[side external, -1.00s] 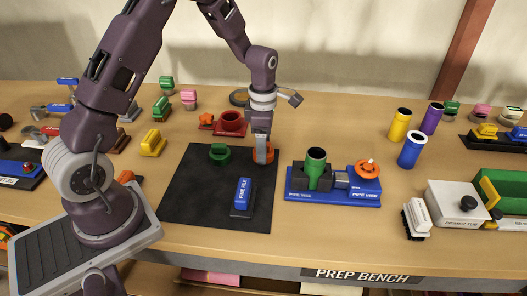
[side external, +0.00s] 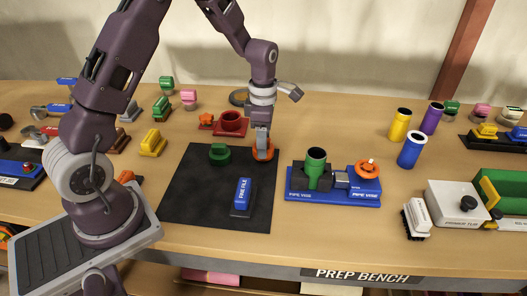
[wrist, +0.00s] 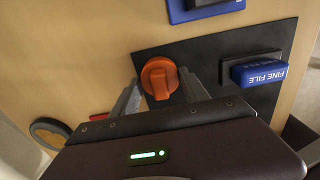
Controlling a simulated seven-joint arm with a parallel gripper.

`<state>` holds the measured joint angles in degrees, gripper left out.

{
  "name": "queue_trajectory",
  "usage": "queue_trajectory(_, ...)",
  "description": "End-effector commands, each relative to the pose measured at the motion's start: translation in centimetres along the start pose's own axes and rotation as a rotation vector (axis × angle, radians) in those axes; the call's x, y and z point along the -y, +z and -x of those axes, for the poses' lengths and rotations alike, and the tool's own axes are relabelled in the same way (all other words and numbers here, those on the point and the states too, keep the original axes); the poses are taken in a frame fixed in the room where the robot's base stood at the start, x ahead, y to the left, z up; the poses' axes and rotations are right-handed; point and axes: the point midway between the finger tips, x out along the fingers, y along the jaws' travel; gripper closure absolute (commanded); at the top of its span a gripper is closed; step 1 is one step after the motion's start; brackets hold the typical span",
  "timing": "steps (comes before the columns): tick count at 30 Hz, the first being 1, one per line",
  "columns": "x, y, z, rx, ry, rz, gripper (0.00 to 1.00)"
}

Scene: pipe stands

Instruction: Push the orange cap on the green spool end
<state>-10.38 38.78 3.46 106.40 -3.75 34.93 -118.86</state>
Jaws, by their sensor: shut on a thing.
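The orange cap (side external: 264,153) is at the right back part of the black mat (side external: 193,201). My gripper (side external: 262,148) points down and is shut on the cap. In the wrist view the orange cap (wrist: 159,77) shows between the two fingers (wrist: 160,92). Whether the cap clears the mat is hard to tell. The green spool (side external: 316,158) stands upright in the blue pipe vise (side external: 330,197), right of my gripper, with its round end facing up.
A green cap (side external: 219,155) and a blue fine file (side external: 242,195) are on the mat. A red part (side external: 231,122) stands behind it. An orange handle (side external: 367,168) tops the vise's right end. Yellow (side external: 399,124), blue (side external: 411,150) and purple (side external: 432,118) tubes stand farther right.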

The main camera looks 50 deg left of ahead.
Motion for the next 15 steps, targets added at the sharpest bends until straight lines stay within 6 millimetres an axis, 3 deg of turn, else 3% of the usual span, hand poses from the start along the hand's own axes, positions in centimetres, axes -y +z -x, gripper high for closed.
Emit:
queue_trajectory(7, 0.0, 0.0, 1.3, 0.001, 0.002, -0.001, 0.96)
queue_trajectory(15, -0.1, 0.1, 4.9, 0.003, 0.004, -0.001, 0.96)
